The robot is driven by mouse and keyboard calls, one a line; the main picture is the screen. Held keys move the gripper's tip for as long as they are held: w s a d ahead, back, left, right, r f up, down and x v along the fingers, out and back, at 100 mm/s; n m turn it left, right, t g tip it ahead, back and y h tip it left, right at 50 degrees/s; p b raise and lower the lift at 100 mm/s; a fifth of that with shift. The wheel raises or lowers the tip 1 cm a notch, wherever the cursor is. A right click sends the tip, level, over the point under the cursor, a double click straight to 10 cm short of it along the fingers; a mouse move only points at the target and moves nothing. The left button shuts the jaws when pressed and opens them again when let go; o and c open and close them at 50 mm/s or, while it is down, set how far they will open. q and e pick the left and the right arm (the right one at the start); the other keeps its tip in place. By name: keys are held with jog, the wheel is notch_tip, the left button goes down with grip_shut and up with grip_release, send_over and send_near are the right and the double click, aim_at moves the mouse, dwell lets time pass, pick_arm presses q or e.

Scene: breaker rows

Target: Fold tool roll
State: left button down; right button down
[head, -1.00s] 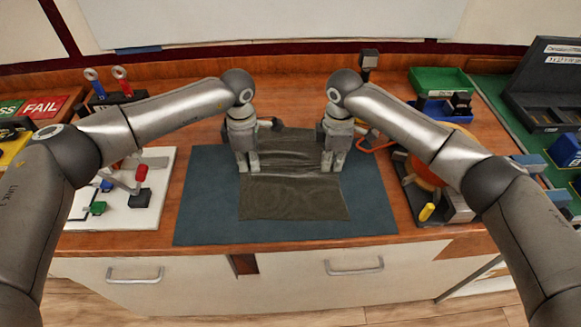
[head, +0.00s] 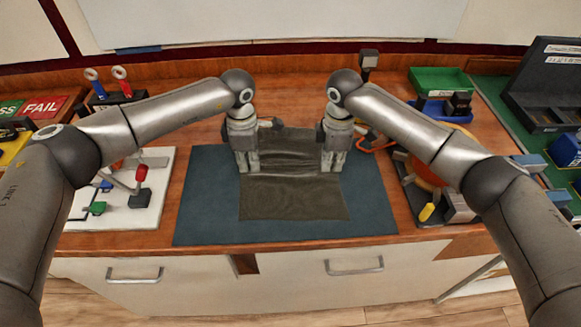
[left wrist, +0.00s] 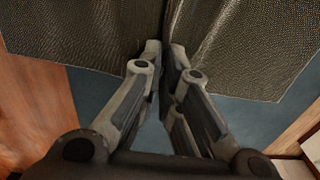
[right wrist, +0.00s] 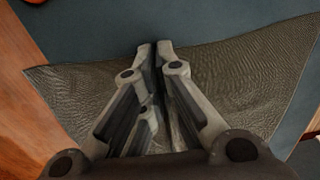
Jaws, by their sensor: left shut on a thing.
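The tool roll (head: 292,197) is a dark grey-brown cloth lying on the blue mat (head: 370,205), with wrinkles running across it between my grippers. My left gripper (head: 248,170) is at the cloth's left edge, shut with a ridge of the cloth (left wrist: 215,40) pinched between its fingertips. My right gripper (head: 332,168) is at the right edge. In the right wrist view its fingertips (right wrist: 155,48) are together at the edge of the cloth (right wrist: 235,85), which bunches toward them. Part of the cloth behind the grippers is hidden.
A white board (head: 120,210) with small coloured parts lies left of the mat. A device with an orange disc (head: 428,172) stands close on the right. A green bin (head: 440,80) is at the back right. The front of the mat is clear.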

jog(key=shift+d+f, duration=0.1)
